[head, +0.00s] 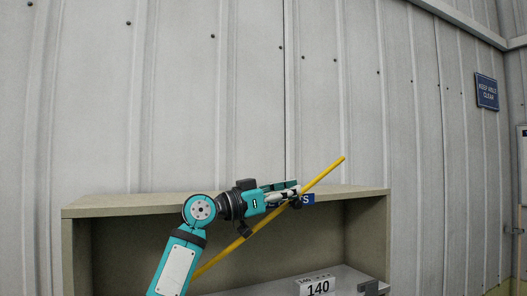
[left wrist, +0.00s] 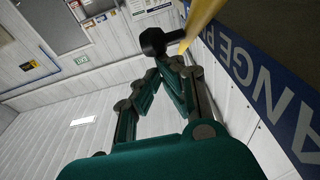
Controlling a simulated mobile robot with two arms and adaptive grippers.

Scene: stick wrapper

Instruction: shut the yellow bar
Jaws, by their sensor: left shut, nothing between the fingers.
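The yellow bar (head: 325,171) runs diagonally across the front of the beige cabinet, its upper right end raised above the cabinet top and its lower left part passing behind my left arm. My left gripper (head: 296,189) is shut and empty, its fingertips at the upper part of the bar; whether they touch it I cannot tell. In the left wrist view the bar (left wrist: 203,22) passes close beyond the shut fingertips (left wrist: 164,62), next to a dark knob-like piece (left wrist: 160,41). My right gripper is not in view.
The cabinet (head: 130,203) has an open front, with a label reading 140 (head: 318,287) low inside. A blue lettered strip (left wrist: 262,82) lies close to the bar at right. A corrugated wall (head: 180,100) stands behind, with a blue sign (head: 487,92).

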